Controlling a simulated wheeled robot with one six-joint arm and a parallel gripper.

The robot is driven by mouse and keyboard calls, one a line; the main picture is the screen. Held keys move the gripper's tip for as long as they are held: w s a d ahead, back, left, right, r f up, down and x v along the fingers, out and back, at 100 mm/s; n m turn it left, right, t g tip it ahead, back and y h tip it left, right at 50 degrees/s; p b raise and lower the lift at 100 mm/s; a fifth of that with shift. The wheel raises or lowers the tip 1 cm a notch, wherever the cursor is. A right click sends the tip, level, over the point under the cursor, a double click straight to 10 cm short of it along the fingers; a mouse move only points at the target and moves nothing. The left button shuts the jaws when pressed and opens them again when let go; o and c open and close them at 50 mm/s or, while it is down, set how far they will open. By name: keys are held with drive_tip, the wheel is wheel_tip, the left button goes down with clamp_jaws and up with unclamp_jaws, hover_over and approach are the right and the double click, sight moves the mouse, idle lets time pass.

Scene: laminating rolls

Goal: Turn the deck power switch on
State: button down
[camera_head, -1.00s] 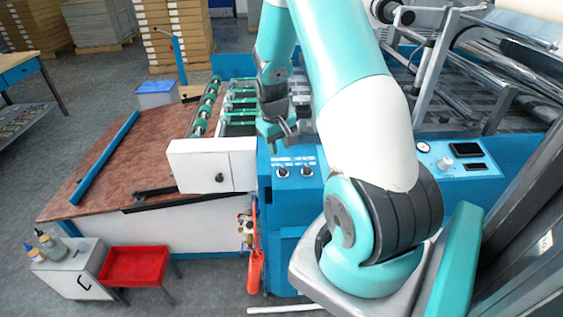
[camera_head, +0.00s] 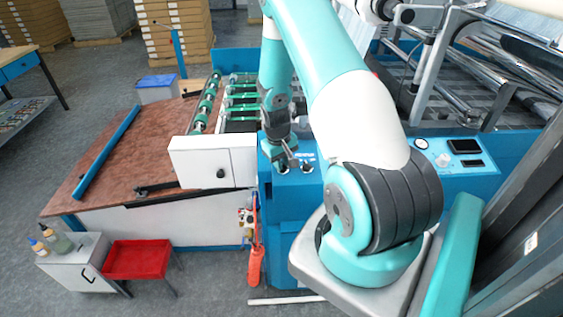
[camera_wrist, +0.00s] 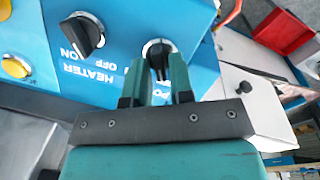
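The deck power switch is a black rotary knob (camera_wrist: 157,50) on a silver collar in the wrist view, with a partly covered "PO..." label below it. In the head view it is the left of two knobs on the blue panel (camera_head: 281,170), partly hidden by my gripper (camera_head: 290,160). My gripper (camera_wrist: 160,72) has a finger on each side of the knob's handle. The fingers stand apart, and I cannot tell whether they touch it. The handle lies roughly along the fingers' direction.
The heater switch (camera_wrist: 82,34), marked ON and OFF, sits close beside the power switch. Yellow buttons (camera_wrist: 15,68) lie farther left in the wrist view. A white box (camera_head: 213,160) with a dark knob stands left of the panel. A red tray (camera_head: 137,260) is at lower left.

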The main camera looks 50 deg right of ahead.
drive_tip(key=shift+s+f+m, duration=0.1)
drive_tip(key=shift+f+m, duration=0.1)
drive_tip(key=shift+m, duration=0.1)
drive_tip(key=shift+m+b, duration=0.5)
drive_tip(key=m+b, duration=0.1)
drive_tip(key=m, duration=0.1)
drive_tip(key=m+y+b, duration=0.1)
drive_tip(key=m, duration=0.1)
drive_tip(key=shift+s+d+f, duration=0.1)
drive_tip(key=shift+s, duration=0.1)
drive_tip(key=m+b, duration=0.1)
drive_tip(key=m, duration=0.2)
drive_tip(key=m+t+b, duration=0.1)
drive_tip(key=m, duration=0.2)
drive_tip(key=shift+s+t+y, duration=0.2)
drive_tip(key=shift+t+y, duration=0.1)
drive_tip(key=c, duration=1.2)
unclamp_jaws()
drive_tip(key=shift+s, duration=0.1)
drive_tip(key=shift+w, duration=0.35)
